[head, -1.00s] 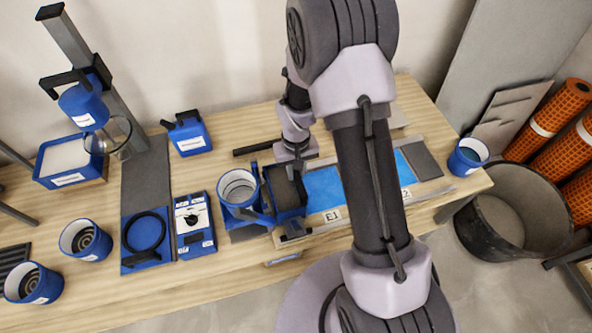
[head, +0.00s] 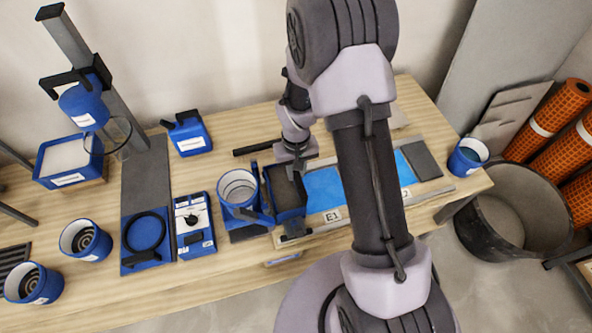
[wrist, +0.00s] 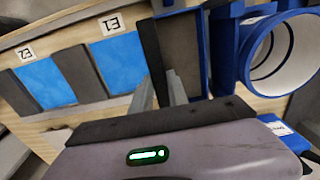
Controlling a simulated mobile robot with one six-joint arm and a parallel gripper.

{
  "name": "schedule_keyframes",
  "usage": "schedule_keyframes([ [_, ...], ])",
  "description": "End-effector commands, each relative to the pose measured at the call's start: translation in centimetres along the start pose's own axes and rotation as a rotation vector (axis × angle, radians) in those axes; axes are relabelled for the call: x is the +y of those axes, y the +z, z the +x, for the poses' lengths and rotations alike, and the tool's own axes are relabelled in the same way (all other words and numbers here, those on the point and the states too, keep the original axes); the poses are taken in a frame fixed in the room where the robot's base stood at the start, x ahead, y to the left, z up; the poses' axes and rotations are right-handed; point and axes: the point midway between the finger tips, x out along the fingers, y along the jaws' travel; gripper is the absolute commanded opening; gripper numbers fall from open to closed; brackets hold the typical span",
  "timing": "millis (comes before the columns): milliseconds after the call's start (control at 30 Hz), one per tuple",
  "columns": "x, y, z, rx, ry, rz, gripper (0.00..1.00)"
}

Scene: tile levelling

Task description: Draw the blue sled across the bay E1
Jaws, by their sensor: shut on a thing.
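The blue sled (head: 291,213), a blue-framed box with a dark inside, sits at the left end of the levelling board. In the wrist view it shows as a dark panel with a blue edge (wrist: 205,70). My gripper (head: 296,167) is at the sled's far side. In the wrist view my gripper (wrist: 163,92) is shut on the sled's upright black handle (wrist: 152,50). Bay E1 (head: 324,190), a bright blue recess, lies just right of the sled; it also shows in the wrist view (wrist: 121,62). My arm hides part of the board.
A blue cup (head: 238,187) stands close left of the sled. Bay E2 (head: 403,168) lies further right, with a grey slab (head: 421,160) beyond it. A blue pot (head: 467,156) stands at the table's right end.

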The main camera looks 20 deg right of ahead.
Motion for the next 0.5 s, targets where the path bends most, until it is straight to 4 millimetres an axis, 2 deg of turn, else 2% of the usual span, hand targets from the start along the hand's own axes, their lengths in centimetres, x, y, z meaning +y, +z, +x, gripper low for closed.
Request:
schedule_keyframes([
  [367,0.02,0.01,-0.01,0.0,0.0,0.0,0.0],
  [500,0.75,0.01,-0.03,0.0,0.0,0.001,0.0],
])
